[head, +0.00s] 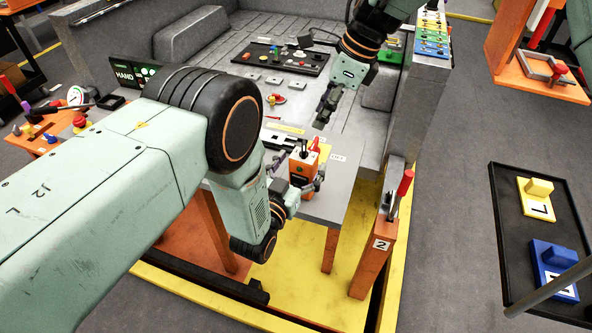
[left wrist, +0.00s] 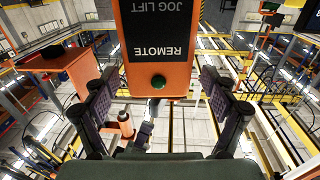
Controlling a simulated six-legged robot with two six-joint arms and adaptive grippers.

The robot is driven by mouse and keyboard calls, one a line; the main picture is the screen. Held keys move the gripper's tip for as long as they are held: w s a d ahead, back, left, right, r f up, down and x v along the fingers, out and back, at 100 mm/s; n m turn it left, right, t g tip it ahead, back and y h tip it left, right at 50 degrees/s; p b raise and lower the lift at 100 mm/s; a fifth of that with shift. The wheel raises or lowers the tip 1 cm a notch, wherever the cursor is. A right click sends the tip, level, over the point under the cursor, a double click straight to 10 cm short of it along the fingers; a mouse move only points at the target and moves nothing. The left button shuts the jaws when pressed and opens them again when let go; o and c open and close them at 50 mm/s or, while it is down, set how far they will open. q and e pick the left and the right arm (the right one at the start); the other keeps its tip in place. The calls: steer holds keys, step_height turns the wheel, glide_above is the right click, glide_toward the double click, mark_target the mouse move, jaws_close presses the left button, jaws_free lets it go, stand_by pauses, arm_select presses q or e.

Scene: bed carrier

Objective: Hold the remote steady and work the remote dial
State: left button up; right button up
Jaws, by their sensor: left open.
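The orange remote (head: 303,163) stands upright at the near end of the grey table. A small dark part (head: 304,147), possibly the dial, shows at its top. In the left wrist view the remote (left wrist: 158,82) shows a black label reading REMOTE and JOG LIFT and a green button (left wrist: 158,82). My left gripper (head: 307,183) is open, with its fingers on either side of the remote; in the left wrist view gaps show beside it. My right gripper (head: 325,108) hangs above and beyond the remote, apart from it; its finger gap is unclear.
An orange post (head: 383,240) marked 2 with a red lever (head: 405,183) stands right of the table. A black tray (head: 508,225) holds yellow and blue blocks.

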mark_target(309, 151)
arm_select(q)
steer(key=x, duration=0.4)
steer(key=shift+d, duration=0.15)
steer(key=shift+w+d+f, duration=0.1)
steer(key=shift+w, duration=0.5)
steer(key=shift+d, duration=0.15)
steer(key=shift+c, duration=1.4)
steer(key=c, duration=1.3)
steer(key=shift+c, duration=0.5)
